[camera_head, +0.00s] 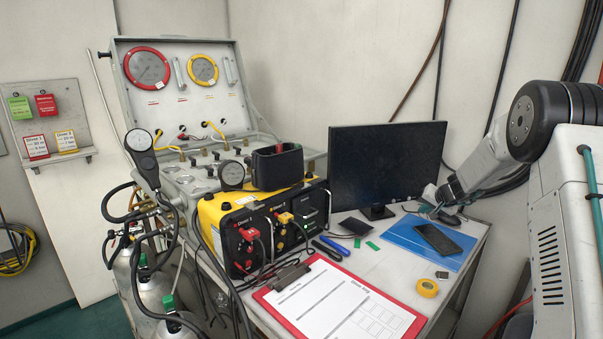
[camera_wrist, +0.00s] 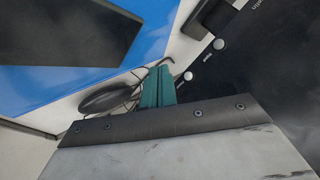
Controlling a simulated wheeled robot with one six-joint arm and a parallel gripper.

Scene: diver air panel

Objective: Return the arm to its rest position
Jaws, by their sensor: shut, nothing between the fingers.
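My arm reaches in from the right side of the head view. My gripper (camera_head: 428,208) is low over the back of the table, just right of the monitor (camera_head: 388,165). In the wrist view its teal fingers (camera_wrist: 157,86) are together with nothing between them. A blue folder (camera_head: 408,236) with a dark phone-like slab (camera_head: 438,238) on it lies in front of the gripper. A dark mouse-shaped object (camera_wrist: 107,97) with a thin cable shows beside the fingers in the wrist view. Whether the fingers touch anything is unclear.
The yellow and black diver box (camera_head: 215,213) stands left of the monitor, with the gauge panel (camera_head: 175,75) behind it. A red clipboard (camera_head: 412,322) and a yellow tape roll (camera_head: 428,288) lie at the front. Black cables hang on the wall behind my arm.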

